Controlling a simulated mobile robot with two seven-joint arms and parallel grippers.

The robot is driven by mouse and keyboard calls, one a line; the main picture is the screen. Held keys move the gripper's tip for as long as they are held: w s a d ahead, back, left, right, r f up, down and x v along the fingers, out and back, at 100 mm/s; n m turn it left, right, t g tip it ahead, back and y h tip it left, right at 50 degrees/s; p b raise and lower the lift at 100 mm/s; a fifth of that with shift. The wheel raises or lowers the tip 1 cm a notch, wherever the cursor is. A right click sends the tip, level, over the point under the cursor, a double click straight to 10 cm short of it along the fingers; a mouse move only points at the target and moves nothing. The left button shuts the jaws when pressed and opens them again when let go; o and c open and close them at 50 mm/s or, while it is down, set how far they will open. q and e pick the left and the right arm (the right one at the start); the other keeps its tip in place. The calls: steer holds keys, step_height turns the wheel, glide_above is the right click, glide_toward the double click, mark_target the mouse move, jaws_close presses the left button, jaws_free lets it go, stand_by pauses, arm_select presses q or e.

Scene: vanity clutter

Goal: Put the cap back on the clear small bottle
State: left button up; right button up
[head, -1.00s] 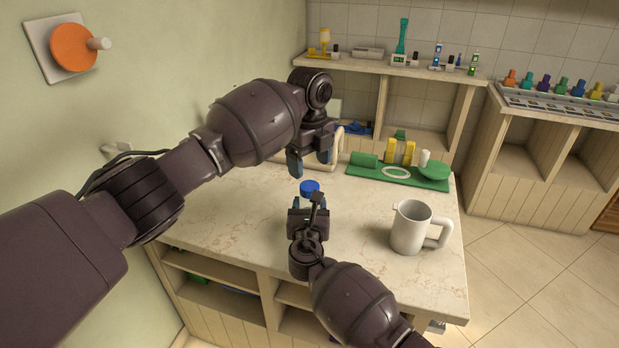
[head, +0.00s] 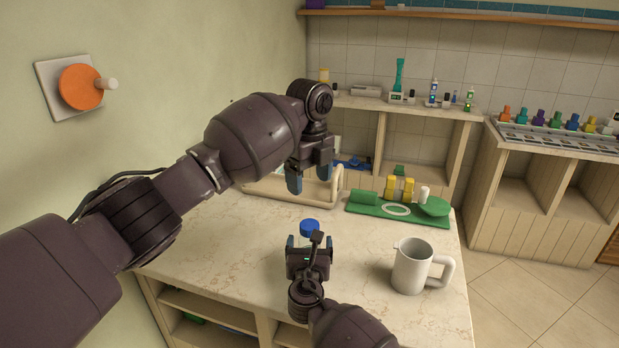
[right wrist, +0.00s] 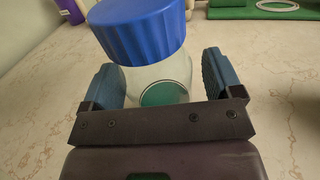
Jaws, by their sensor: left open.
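A clear bottle (right wrist: 140,80) stands upright on the counter, with a wide ribbed blue cap (right wrist: 138,22) on its top. In the head view the blue cap (head: 310,227) shows just beyond my right gripper, which hides most of the bottle. Whether the cap is screwed tight cannot be told. My right gripper (head: 309,241) is open, with one finger on each side of the bottle; in the right wrist view a gap shows beside the right finger. My left gripper (head: 308,178) is open and empty, pointing down above the counter behind the bottle.
A white mug (head: 411,268) stands at the right of the marble counter (head: 220,240). A green mat (head: 370,209) with yellow and white items lies at the back right. A beige tray with a raised handle (head: 338,185) lies behind my left gripper. The front left is clear.

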steer(key=shift+s, duration=0.65)
steer(key=s, duration=0.3)
steer(key=s+p, duration=0.1)
steer(key=s, duration=0.2)
steer(key=s+p, duration=0.1)
steer(key=s, duration=0.1)
steer(key=shift+s+a, duration=0.25)
steer(key=shift+s, duration=0.15)
arm_select(q)
steer(key=shift+t, duration=0.3)
steer(key=r, duration=0.5)
steer(key=shift+s+r, duration=0.25)
steer(key=shift+s, duration=0.05)
arm_select(e)
steer(key=shift+s, duration=0.4)
